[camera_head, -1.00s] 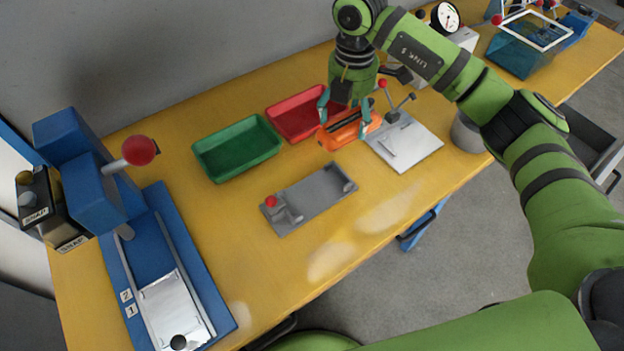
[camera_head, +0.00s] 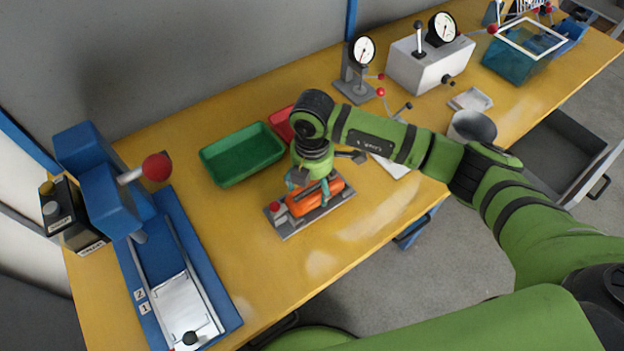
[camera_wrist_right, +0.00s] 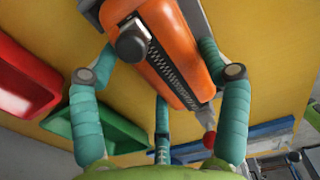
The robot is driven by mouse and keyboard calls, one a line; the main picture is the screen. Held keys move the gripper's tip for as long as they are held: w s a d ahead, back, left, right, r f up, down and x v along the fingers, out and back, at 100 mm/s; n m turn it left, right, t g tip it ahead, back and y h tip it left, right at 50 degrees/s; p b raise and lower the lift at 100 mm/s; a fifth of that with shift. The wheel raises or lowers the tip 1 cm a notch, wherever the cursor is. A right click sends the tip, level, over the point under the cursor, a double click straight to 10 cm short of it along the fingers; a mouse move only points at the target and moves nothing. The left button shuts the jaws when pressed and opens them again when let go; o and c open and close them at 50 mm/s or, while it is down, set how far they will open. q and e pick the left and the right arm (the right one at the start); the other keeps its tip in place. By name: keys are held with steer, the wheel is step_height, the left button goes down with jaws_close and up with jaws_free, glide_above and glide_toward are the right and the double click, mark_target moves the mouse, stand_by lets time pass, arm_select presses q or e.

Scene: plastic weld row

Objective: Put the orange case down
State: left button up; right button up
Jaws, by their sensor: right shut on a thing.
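The orange case (camera_head: 309,201) is at the grey fixture plate (camera_head: 291,227) with the red knob, in the middle of the table. My right gripper (camera_head: 311,188) is above it with its teal fingers around the case. In the right wrist view the orange case (camera_wrist_right: 163,47) lies between the teal fingers (camera_wrist_right: 160,85), and its dark toothed strip and a black knob face the camera. Part of the grey fixture shows beyond the case there. I cannot tell whether the case touches the plate. My left gripper is not in view.
A green tray (camera_head: 243,177) is left of the gripper, and a red tray (camera_head: 281,123) is partly hidden behind my arm. A blue press (camera_head: 99,192) with a red ball stands at the left. Yellow table is clear in front of the fixture.

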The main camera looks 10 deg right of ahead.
mark_target(312, 184)
steer(key=shift+f, duration=0.1)
steer(key=o, duration=1.2)
steer(key=shift+r, duration=0.3)
step_height(312, 184, up, 12)
steer(key=shift+f+b, duration=0.15)
steer(key=shift+b, duration=0.8)
